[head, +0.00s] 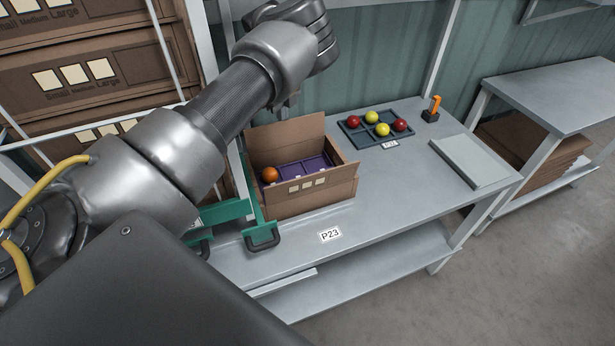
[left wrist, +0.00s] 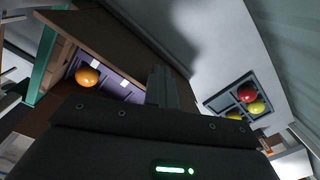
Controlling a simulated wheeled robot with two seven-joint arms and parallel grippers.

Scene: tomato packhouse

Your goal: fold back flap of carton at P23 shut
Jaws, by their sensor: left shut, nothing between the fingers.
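The brown carton (head: 338,193) stands open on the table behind the P23 label (head: 330,235). Its back flap (head: 288,140) stands roughly upright. Inside are a purple divided insert (head: 312,166) and one orange tomato (head: 270,174), which also shows in the left wrist view (left wrist: 88,76). My left gripper (head: 290,103) is just behind and above the back flap, partly hidden by my arm. In the left wrist view its fingers (left wrist: 164,84) are together and empty, close beside the dark outer face of the flap (left wrist: 125,35); I cannot tell whether they touch. My right gripper is out of view.
A dark tray (head: 361,138) with red and yellow tomatoes lies right of the carton. Beyond are an orange-handled tool (head: 434,108) and a flat grey plate (head: 470,160). A green frame (head: 262,236) stands close to the carton's left.

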